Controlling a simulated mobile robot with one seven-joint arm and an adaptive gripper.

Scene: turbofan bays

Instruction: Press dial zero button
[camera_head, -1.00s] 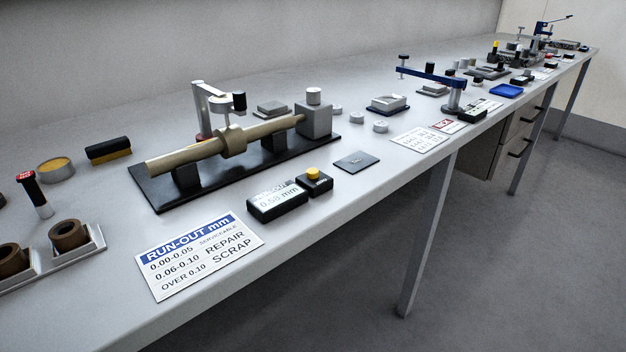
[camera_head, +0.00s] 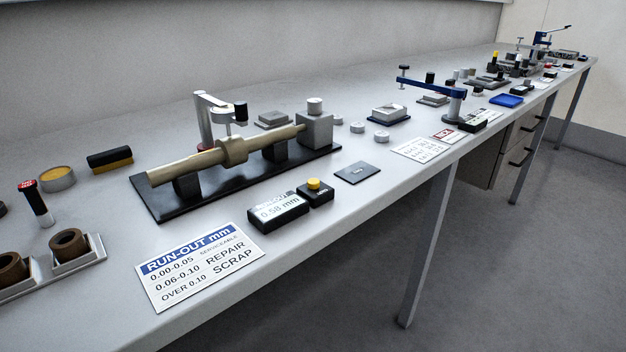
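The yellow round button (camera_head: 314,184) sits on top of a small black box (camera_head: 316,194) near the front edge of the bench. Just left of it is a black readout box (camera_head: 278,212) whose display reads 0.58 mm. Behind them, a brass-coloured shaft (camera_head: 190,166) with a collar lies across black supports on a black base plate (camera_head: 160,207). A grey post with an arm and dial piece (camera_head: 219,112) stands over the shaft. My gripper is not in the view.
A run-out card (camera_head: 200,262) lies at the front left. A flat dark plate (camera_head: 358,172) lies right of the button. Brown rings (camera_head: 68,243) in trays and a black-and-red pen-like tool (camera_head: 36,203) are at left. A blue clamp stand (camera_head: 455,104) stands further right.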

